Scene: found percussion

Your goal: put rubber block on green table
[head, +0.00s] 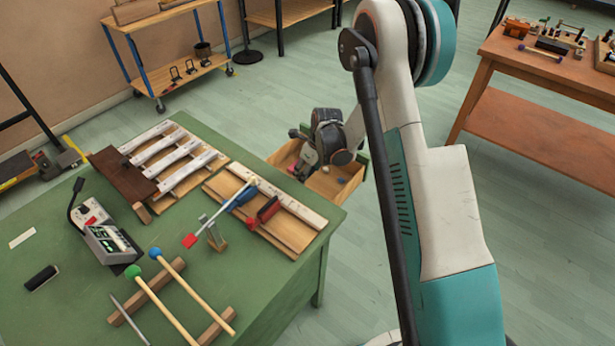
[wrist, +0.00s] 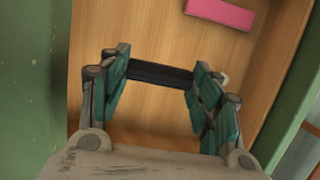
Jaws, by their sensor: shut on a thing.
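My gripper (wrist: 160,80) is shut on a black block (wrist: 158,74), likely the rubber block, which spans between its two teal fingers. The block is over the wooden floor of an open drawer (wrist: 145,28); I cannot tell if it touches that floor. In the head view my arm reaches down to this drawer (head: 347,184) at the right side of the green table (head: 75,310), and the held block cannot be made out there. The green table top carries several objects.
A pink block (wrist: 220,14) lies in the drawer. On the table are a metal-bar instrument (head: 172,155), a wooden rack (head: 262,217), a device with a screen (head: 110,243), mallets (head: 165,290) and a black cylinder (head: 41,278). Bare green top shows at the front left.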

